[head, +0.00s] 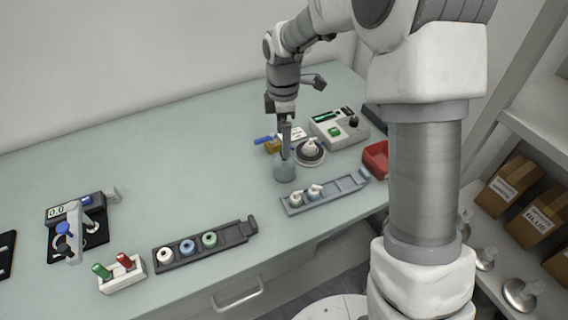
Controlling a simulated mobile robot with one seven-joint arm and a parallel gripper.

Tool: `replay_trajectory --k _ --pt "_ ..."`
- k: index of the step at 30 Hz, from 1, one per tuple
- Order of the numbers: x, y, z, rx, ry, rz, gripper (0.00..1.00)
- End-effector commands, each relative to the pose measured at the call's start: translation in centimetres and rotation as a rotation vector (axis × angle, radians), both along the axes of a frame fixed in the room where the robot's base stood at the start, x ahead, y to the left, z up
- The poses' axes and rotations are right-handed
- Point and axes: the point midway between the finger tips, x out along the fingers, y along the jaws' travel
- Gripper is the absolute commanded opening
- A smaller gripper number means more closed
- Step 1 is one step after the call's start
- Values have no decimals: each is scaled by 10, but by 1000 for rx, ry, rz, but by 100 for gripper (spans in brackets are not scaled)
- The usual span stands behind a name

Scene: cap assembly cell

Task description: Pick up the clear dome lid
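The clear dome lid appears to be the bluish see-through round piece (285,172) on the pale green table, near the middle of the head view. My gripper (286,155) points straight down above it, its fingertips at or just over the top of the piece. The fingers are seen nearly edge-on, so I cannot tell whether they are open or shut, or whether they touch it. The piece looks upright and seems to rest on the table.
A round base with a white part (310,151) stands close on the right. A grey rack (330,192) with small white parts lies in front, beside a red bin (376,158). A control box (338,128) is behind. A dark rack (205,244) lies at front left. The table's left middle is clear.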

Motion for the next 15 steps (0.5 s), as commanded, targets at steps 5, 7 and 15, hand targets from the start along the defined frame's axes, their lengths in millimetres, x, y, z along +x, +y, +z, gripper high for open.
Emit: replay_trajectory --k 5,7,15 --pt "-1 0 -34 0 3 -1 98" --pt "0 0 -41 0 1 -1 98" --pt "-2 -2 -64 0 3 -1 98"
